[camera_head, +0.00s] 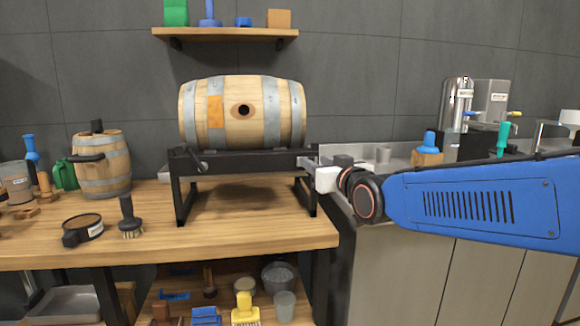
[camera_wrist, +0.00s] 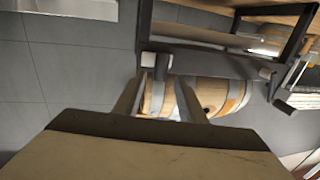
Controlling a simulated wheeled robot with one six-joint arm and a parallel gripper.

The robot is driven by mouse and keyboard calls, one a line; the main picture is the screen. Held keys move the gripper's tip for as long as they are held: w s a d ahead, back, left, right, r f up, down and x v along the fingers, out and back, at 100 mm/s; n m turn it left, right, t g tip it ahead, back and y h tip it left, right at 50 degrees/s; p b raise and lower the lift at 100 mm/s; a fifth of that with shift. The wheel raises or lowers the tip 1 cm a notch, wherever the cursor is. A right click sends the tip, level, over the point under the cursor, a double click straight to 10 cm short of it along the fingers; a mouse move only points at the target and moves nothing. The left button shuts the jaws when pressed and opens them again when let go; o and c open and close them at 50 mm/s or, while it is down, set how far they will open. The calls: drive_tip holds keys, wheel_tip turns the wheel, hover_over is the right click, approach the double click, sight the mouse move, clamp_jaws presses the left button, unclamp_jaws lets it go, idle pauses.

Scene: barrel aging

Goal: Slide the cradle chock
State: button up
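A wooden barrel (camera_head: 243,112) with grey hoops lies on its side on a dark metal cradle (camera_head: 240,162). In the wrist view the barrel (camera_wrist: 215,95) shows beyond my fingers and the cradle rail (camera_wrist: 205,62) runs above it. A small grey block with a dark peg (camera_wrist: 162,67), perhaps the chock, sits at the rail's near end. My gripper (camera_head: 308,163) is at the cradle's right end. In the wrist view my gripper (camera_wrist: 160,80) has its fingers apart, with the peg at or just beyond the gap. Contact cannot be told. A similar handle (camera_head: 200,167) sits at the cradle's left.
The wooden bench (camera_head: 250,235) holds a small keg (camera_head: 101,165), a brush (camera_head: 130,220) and a round dark-rimmed item (camera_head: 83,228) at left. A metal counter with several items stands at right. The bench front before the cradle is clear. A shelf (camera_head: 225,32) hangs above.

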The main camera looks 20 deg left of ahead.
drive_tip(key=shift+v, duration=2.85)
